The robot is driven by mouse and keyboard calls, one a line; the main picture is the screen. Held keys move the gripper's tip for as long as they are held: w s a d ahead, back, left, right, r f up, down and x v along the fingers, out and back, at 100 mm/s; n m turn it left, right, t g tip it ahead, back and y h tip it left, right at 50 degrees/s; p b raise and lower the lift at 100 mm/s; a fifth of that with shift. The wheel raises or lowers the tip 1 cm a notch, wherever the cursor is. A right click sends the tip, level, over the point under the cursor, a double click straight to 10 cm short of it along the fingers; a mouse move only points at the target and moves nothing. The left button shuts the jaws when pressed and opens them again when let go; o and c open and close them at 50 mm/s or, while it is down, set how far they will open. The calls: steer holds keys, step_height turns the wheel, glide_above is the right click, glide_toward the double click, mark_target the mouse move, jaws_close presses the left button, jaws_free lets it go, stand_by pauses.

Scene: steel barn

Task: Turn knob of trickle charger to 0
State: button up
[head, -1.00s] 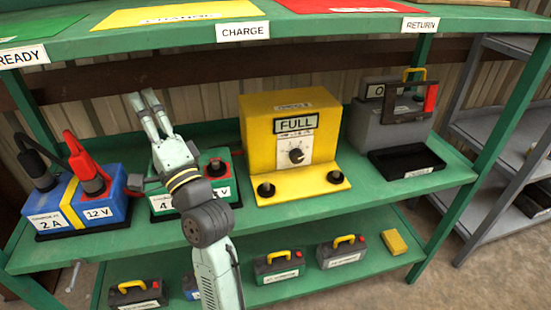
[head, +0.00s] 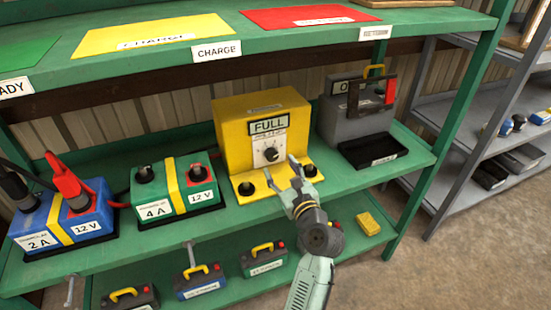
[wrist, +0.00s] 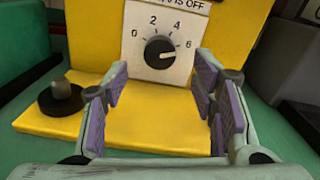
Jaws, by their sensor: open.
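The yellow charger box (head: 230,125) stands on the middle shelf with a "FULL" display above a white dial plate. Its black knob (head: 271,154) also shows in the wrist view (wrist: 158,53), on a scale marked 0, 2, 4 and 6. The white pointer line is turned to the right, close to the 6. My gripper (head: 281,166) is open and empty in front of the box, below and near the knob. In the wrist view its purple-padded fingers (wrist: 162,80) spread either side below the dial, apart from the knob.
Black posts stand on the yellow base, one at left (wrist: 66,94). A grey unit (head: 345,125) stands right. The upper shelf (head: 230,75) overhangs the box.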

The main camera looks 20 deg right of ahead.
mark_target(273, 157)
steer(key=shift+w+a, duration=0.1)
steer(key=shift+w, duration=2.1)
steer(key=shift+c, duration=0.3)
steer(key=c, duration=1.1)
